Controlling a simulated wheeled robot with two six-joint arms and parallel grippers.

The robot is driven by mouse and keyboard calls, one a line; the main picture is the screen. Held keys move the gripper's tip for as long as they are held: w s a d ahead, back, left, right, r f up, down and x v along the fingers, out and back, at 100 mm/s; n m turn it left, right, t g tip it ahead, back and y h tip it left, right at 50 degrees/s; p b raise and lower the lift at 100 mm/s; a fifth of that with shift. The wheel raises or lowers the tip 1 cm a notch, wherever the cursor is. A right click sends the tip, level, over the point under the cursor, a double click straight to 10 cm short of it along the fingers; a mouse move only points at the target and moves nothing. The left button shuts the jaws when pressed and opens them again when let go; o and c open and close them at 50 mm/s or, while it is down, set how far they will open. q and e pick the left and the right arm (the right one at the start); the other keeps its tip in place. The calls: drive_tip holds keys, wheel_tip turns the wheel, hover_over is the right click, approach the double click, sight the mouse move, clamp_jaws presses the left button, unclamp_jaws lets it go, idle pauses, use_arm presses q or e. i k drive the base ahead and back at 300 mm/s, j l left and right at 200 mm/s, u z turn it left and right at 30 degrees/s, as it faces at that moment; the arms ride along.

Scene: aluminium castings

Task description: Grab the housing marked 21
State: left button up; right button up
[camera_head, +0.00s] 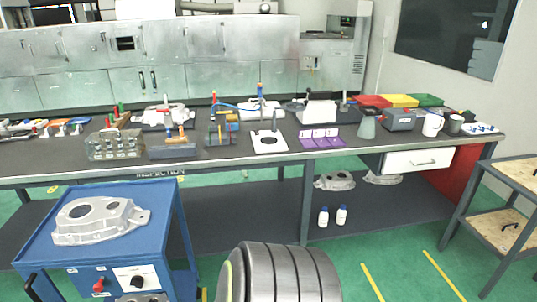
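A grey aluminium housing (70,236) with a large round opening lies on top of the blue cart at the lower left. Two more grey castings lie on the shelf under the long bench: one casting (335,181) left of the white drawer and another casting (383,178) partly hidden by the drawer. A pale casting-like part (168,115) sits at the back of the bench top. No number can be read on any of them, so I cannot tell which is marked 21. Neither of my grippers is in view.
The blue cart (35,215) stands in front of the long dark bench (225,158), which is crowded with tools and fixtures. Two white bottles (323,216) stand on the lower shelf. A wooden-shelved rack (508,235) is at the right. Green floor (400,265) is clear right of centre.

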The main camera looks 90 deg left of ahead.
sight(86, 220)
drive_tip(key=u, duration=4.05)
